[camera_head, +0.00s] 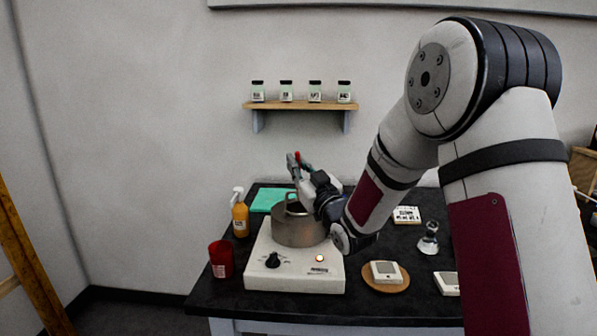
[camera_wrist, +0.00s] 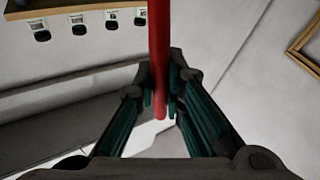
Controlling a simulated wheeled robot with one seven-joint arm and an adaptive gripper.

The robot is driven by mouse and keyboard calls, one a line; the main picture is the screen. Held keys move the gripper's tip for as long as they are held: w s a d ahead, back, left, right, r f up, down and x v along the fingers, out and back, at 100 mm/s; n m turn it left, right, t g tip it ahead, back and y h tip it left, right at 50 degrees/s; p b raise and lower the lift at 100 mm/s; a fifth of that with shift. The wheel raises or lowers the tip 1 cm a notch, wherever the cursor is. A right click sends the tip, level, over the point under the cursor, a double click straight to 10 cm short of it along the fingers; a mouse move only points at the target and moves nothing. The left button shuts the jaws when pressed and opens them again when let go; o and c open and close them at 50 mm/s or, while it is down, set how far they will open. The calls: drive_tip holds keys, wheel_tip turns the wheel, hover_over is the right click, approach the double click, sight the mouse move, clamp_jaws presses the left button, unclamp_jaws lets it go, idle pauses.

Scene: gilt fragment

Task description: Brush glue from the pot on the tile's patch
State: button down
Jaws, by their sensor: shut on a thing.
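My gripper (camera_head: 296,166) is shut on a red handle (camera_head: 298,155), which also runs down between the fingers in the wrist view (camera_wrist: 159,60). The gripper is above the metal pot (camera_head: 298,230), which stands on a white hot plate (camera_head: 285,280) with a lit lamp. The brush's lower end is not clear; I cannot tell if it touches anything in the pot. A pale tile (camera_head: 386,265) with a grey patch lies on a round cork board (camera_head: 372,284) right of the hot plate.
A green mat (camera_head: 267,199) lies behind. Another tile (camera_head: 446,280), a small glass-like item (camera_head: 428,240) and a labelled card (camera_head: 407,215) are at right. A shelf (camera_head: 300,106) holds jars.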

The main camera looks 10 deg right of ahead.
drive_tip(key=shift+f, duration=0.15)
drive_tip(key=shift+f+b, duration=1)
drive_tip(key=shift+f, duration=1.85)
drive_tip(key=shift+f+b, duration=0.7)
drive_tip(key=shift+b, duration=0.15)
idle(0.9)
drive_tip(key=shift+r+p, duration=1.35)
drive_tip(key=shift+r, duration=2.3)
